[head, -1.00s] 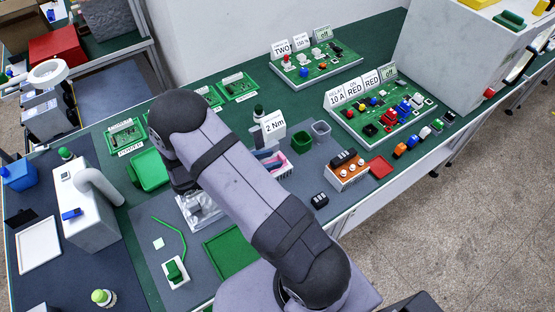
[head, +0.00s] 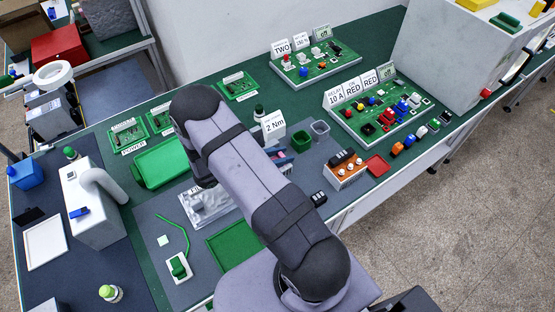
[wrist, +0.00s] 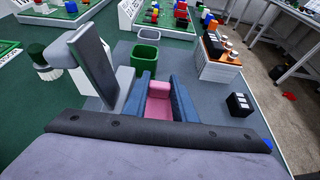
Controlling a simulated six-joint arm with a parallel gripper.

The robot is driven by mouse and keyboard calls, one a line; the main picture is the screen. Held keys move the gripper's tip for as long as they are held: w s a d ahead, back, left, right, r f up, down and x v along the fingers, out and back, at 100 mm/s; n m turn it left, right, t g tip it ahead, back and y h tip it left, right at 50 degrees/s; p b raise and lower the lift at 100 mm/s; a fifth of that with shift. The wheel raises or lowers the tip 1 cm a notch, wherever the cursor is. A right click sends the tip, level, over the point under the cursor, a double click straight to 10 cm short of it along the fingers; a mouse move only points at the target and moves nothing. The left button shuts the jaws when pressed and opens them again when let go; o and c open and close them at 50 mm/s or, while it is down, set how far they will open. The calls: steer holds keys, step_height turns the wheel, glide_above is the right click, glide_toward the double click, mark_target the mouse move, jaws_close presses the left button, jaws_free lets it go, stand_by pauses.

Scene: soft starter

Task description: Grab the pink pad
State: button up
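The pink pad (wrist: 158,103) shows in the wrist view as a pink shape between two blue upright pieces. These look like the fingers of my gripper (wrist: 160,84), set apart with the pink between them. The pink fills most of the gap, and I cannot tell whether either finger touches it. The lower end of the pink is hidden behind the dark band of my wrist. In the head view my arm covers most of this spot.
A green bin (wrist: 145,55) and a grey bin (head: 320,130) stand just beyond. The 2 Nm sign (head: 273,123) is close on the left. A black block (wrist: 239,103) and an orange terminal block (head: 345,172) lie to the right. Grey mat is free between them.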

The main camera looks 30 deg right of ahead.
mark_target(281, 155)
steer(key=shift+r, duration=0.15)
stand_by(0.3)
steer(key=shift+r+b, duration=1.25)
steer(key=shift+r, duration=3.65)
